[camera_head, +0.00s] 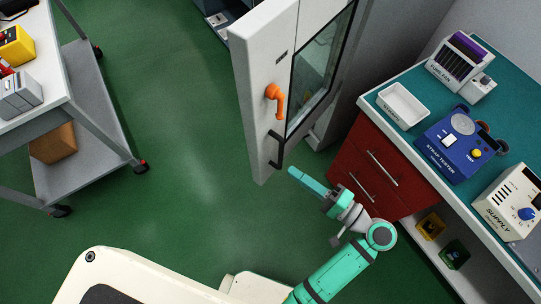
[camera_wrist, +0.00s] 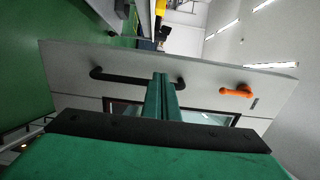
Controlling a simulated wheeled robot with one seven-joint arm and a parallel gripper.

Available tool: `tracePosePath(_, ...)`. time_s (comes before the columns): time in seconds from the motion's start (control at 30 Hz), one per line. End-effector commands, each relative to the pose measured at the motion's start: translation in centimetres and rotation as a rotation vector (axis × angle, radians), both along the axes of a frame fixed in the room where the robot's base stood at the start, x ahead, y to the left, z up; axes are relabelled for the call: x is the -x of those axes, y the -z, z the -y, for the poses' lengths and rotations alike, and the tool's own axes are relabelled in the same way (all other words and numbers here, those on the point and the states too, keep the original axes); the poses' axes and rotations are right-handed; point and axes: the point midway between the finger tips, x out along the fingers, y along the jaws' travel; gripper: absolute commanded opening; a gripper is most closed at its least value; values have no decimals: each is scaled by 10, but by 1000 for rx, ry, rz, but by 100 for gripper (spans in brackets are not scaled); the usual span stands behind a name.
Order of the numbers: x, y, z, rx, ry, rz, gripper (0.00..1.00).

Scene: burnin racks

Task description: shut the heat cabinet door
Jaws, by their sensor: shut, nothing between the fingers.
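The heat cabinet door (camera_head: 258,105) is a tall white panel with a dark-framed window (camera_head: 318,68). My gripper (camera_head: 297,176) is shut and empty, just right of and below the black handle in the head view. In the wrist view the shut fingers (camera_wrist: 161,80) point at the door face (camera_wrist: 215,72), over the black handle (camera_wrist: 130,78), with the orange handle (camera_wrist: 236,91) to the right. Contact cannot be told.
A bench with red drawers (camera_head: 368,170) stands right, holding a white tray (camera_head: 403,105), a blue strap tester (camera_head: 458,142) and a supply unit (camera_head: 512,203). A grey wheeled cart (camera_head: 104,137) stands left. Green floor (camera_head: 185,140) between is clear.

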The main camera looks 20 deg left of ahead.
Motion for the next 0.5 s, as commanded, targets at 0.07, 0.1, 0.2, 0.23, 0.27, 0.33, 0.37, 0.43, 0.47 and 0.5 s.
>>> tracePosePath(0.07,-4,1,-16,0,-5,-2,0)
tracePosePath(0.1,-6,1,-23,0,-5,-2,0)
tracePosePath(0.2,-13,0,-41,1,-4,-1,0)
tracePosePath(0.23,-14,0,-46,1,-4,-1,0)
tracePosePath(0.27,-16,0,-51,1,-3,-1,0)
tracePosePath(0.33,-19,0,-60,1,-2,-1,0)
tracePosePath(0.37,-21,0,-64,1,-1,-1,0)
tracePosePath(0.43,-24,1,-72,1,-1,-1,0)
tracePosePath(0.47,-25,0,-75,1,1,-1,0)
tracePosePath(0.5,-26,0,-77,1,2,-1,0)
